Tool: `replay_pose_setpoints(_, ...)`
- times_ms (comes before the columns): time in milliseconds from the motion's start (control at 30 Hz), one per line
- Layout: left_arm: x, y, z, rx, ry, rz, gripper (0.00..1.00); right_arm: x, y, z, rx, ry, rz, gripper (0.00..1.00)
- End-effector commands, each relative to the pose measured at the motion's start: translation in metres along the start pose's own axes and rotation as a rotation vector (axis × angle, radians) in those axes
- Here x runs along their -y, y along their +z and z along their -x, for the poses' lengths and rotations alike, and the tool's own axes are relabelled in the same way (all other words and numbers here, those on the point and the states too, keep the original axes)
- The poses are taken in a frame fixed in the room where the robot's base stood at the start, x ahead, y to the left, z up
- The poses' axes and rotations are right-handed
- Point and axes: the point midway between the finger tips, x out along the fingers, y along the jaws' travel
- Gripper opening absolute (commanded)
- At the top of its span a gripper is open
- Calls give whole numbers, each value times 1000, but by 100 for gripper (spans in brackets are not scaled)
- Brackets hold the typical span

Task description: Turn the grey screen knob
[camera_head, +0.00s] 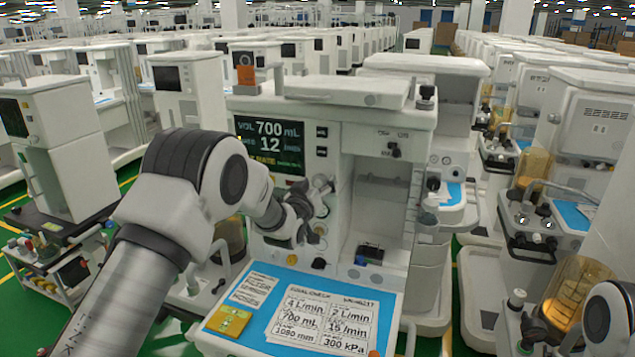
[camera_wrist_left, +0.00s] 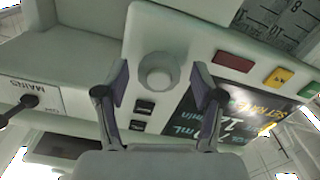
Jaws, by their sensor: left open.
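The grey screen knob (camera_wrist_left: 158,72) is a round pale knob on the white front panel, beside the lit screen (camera_wrist_left: 235,110). In the wrist view my left gripper (camera_wrist_left: 161,94) is open, with one finger on each side of the knob in the picture. I see no finger clearly touching it. In the head view my left gripper (camera_head: 312,212) is in front of the cart's panel, just below the screen (camera_head: 270,145) reading VOL 700 mL and 12. The gripper largely hides the knob there. My right gripper is not in view.
Small dark switches (camera_wrist_left: 143,107) sit close to the knob. An open white compartment (camera_head: 375,210) is to the right of the gripper. Other carts stand around.

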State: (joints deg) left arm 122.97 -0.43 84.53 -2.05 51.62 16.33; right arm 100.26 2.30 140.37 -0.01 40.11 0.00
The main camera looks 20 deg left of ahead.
Motion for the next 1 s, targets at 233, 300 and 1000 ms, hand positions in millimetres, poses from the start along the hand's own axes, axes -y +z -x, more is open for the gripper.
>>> replay_pose_setpoints(233, 0, 0, 0, 0, 0, 0, 8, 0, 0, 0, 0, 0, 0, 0)
replay_pose_setpoints(300, 0, 0, 0, 0, 0, 0, 8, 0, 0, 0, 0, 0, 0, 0)
replay_pose_setpoints(1000, 2, 5, 0, -2, 0, -256, 8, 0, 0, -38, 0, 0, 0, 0)
